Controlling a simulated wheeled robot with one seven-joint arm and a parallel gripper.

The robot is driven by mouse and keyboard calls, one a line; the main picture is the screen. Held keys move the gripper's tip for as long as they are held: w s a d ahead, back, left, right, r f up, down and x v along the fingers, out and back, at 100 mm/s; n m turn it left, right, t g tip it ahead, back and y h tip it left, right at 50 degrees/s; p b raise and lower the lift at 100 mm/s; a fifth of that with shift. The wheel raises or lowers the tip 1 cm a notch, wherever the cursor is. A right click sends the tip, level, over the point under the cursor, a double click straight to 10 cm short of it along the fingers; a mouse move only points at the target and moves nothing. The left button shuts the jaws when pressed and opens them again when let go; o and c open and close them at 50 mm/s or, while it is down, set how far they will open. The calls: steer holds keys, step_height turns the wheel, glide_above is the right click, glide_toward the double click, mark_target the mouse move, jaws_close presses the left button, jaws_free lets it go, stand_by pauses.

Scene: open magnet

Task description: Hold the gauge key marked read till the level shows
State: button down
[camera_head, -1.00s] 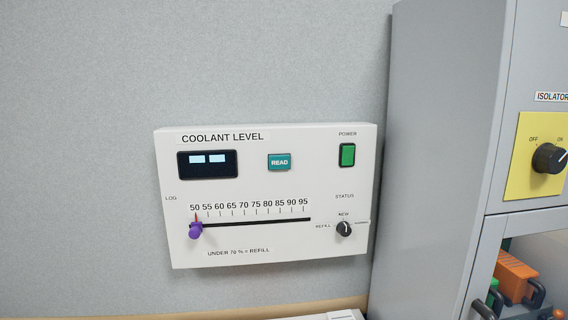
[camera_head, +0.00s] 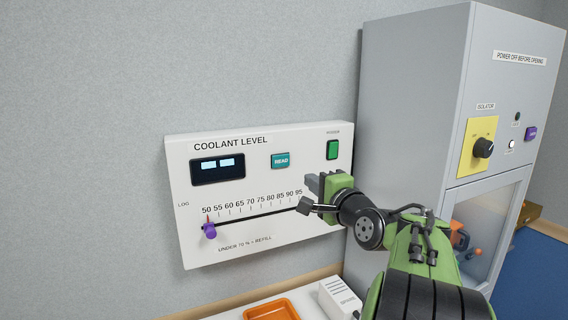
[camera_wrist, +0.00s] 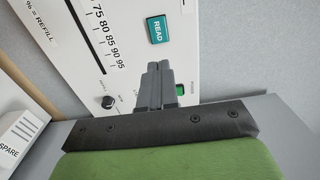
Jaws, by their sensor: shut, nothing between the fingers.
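The white coolant level panel (camera_head: 260,225) is on the grey wall. Its teal READ key (camera_head: 281,161) sits right of the dark display (camera_head: 217,169), which shows two pale blocks and no readable figure. The key also shows in the wrist view (camera_wrist: 157,30). My gripper (camera_head: 311,184) is in front of the panel's right part, below and right of the key. In the wrist view my gripper (camera_wrist: 155,72) is shut and empty, its tips just below the key in the picture. I cannot tell how far it is from the panel face.
A purple slider (camera_head: 209,231) is at the 50 end of the scale. A green power switch (camera_head: 333,150) is near my gripper. My arm hides the status knob in the head view; the wrist view shows it (camera_wrist: 107,102). A grey cabinet (camera_head: 405,110) stands right; an orange tray (camera_head: 272,310) lies below.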

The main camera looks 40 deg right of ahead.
mark_target(280, 157)
steer(key=p+x, duration=0.4)
steer(key=x, duration=0.9)
steer(key=shift+a, duration=0.2)
steer(key=shift+w+d, duration=0.2)
steer(key=shift+w, duration=0.4)
steer(key=shift+s, duration=0.1)
steer(key=shift+w+d+p, duration=0.1)
steer(key=shift+w+p, duration=0.35)
steer(key=shift+w, duration=0.05)
steer(key=shift+r, duration=0.2)
steer(key=shift+w+r, duration=0.1)
steer(key=shift+r, duration=0.05)
stand_by(1.4)
